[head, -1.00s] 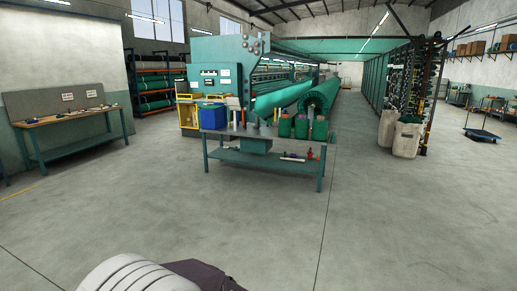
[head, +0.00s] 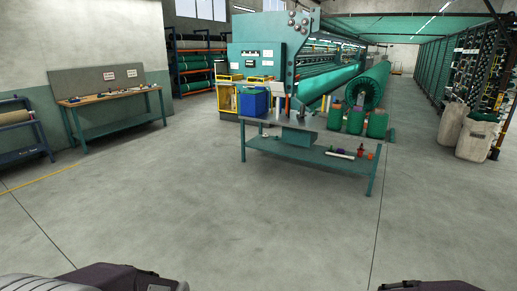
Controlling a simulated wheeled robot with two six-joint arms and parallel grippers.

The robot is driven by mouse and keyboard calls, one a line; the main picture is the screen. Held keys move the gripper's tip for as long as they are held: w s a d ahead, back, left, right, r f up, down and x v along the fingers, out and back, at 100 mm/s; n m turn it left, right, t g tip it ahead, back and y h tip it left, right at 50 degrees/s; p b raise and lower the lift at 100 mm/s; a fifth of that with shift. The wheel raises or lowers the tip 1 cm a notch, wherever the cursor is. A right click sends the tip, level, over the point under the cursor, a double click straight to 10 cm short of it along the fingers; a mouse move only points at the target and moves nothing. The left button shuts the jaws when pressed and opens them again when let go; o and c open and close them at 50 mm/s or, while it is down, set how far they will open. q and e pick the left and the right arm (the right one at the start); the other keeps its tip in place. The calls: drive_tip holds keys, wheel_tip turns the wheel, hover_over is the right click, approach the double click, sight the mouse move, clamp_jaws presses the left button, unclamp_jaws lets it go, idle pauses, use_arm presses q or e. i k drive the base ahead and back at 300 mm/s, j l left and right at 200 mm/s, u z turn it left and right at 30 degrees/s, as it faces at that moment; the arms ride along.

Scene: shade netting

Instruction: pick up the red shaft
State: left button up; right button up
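I cannot make out a red shaft for certain. The teal workbench (head: 262,151) stands ahead, with a grey top and a lower shelf. On its lower shelf lie a pale roll (head: 340,154) and a small red item (head: 361,152), too small to identify. Upright thin cylinders stand on and behind its top, one of them orange (head: 287,104). The fingers of both grippers are outside the picture, and both are well short of the workbench.
A blue bin (head: 253,102) and several green containers (head: 355,121) stand at the workbench. A large teal machine (head: 257,65) is behind it. A wooden-topped bench (head: 112,97) and a low roll rack (head: 22,130) line the left wall. The floor ahead is clear.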

sight(360, 151)
drive_tip(key=i+u, duration=0.45)
drive_tip(key=i, duration=5.25)
drive_tip(key=i+j+z, duration=0.15)
drive_tip(key=i+z, duration=0.3)
drive_tip(key=i, duration=0.3)
drive_tip(key=i+j+z, duration=0.45)
drive_tip(key=i, duration=0.2)
drive_tip(key=i+j+z, duration=0.4)
drive_tip(key=i+j, duration=0.2)
drive_tip(key=i, duration=1.2)
